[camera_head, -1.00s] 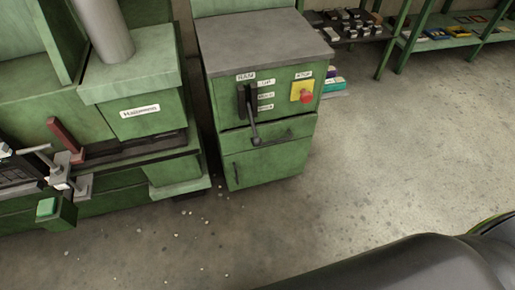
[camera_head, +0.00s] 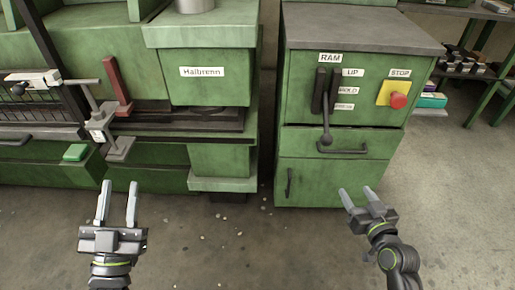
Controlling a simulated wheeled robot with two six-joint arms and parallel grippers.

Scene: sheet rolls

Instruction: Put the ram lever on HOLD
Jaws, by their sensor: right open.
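The ram lever (camera_head: 327,122) is a dark rod with a round knob on the front of the green control cabinet (camera_head: 290,150). It comes out of a black slotted plate (camera_head: 319,91) under the RAM label (camera_head: 330,58). The lever slants down, with its knob below the lowest label. My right gripper (camera_head: 358,193) is open and empty, below and right of the lever. My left gripper (camera_head: 118,190) is open and empty in front of the press.
A red stop button (camera_head: 398,101) on a yellow box sits right of the labels. The green press (camera_head: 210,155) with a red lever (camera_head: 116,82) and clamp stands at left. Shelves are at back right. The floor in front is open.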

